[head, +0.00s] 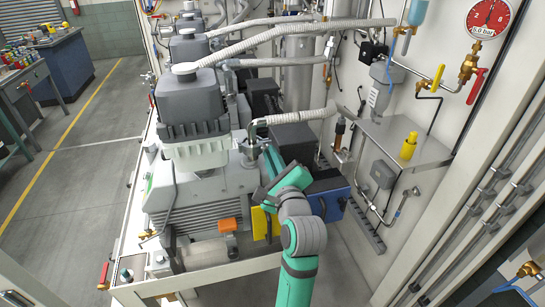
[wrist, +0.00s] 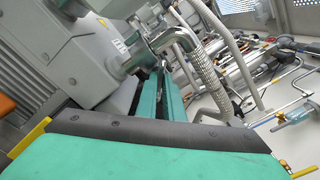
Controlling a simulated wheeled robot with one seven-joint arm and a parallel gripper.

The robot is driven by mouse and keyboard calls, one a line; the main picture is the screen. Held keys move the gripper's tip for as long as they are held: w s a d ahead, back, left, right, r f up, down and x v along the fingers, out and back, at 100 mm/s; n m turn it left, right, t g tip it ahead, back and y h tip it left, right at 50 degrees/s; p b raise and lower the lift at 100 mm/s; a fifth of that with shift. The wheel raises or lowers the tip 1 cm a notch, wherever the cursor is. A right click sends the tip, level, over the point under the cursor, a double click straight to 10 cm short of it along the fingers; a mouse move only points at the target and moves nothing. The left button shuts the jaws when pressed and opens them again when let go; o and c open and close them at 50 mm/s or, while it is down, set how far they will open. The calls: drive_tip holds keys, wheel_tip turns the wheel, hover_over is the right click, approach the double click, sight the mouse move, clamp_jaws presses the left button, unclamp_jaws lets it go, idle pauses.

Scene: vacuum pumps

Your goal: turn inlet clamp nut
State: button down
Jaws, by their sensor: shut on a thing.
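The inlet clamp (head: 250,150) is a small metal fitting at the pump's inlet, where a ribbed hose (head: 292,117) meets the grey pump. My gripper (head: 266,150), teal with long fingers, reaches up to the clamp from the lower right. In the wrist view its fingers (wrist: 167,76) run close together toward the clamp. It is shut on the clamp nut. The nut itself is too small and covered to make out.
The grey pump body (head: 205,198) stands close on the left of my gripper. A blue box (head: 328,205) sits just right of it. A steel shelf (head: 405,140) with a yellow object (head: 409,146) and wall pipes are further right. More pumps stand behind.

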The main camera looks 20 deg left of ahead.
drive_tip(key=c, duration=1.8)
unclamp_jaws()
drive_tip(key=shift+d, duration=0.1)
drive_tip(key=shift+c, duration=0.2)
drive_tip(key=shift+s, duration=0.1)
drive_tip(key=shift+v, duration=0.9)
drive_tip(key=shift+s, duration=0.1)
drive_tip(key=v, duration=0.5)
drive_tip(key=shift+s+d, duration=0.25)
drive_tip(key=shift+s, duration=0.05)
drive_tip(key=shift+n, duration=0.3)
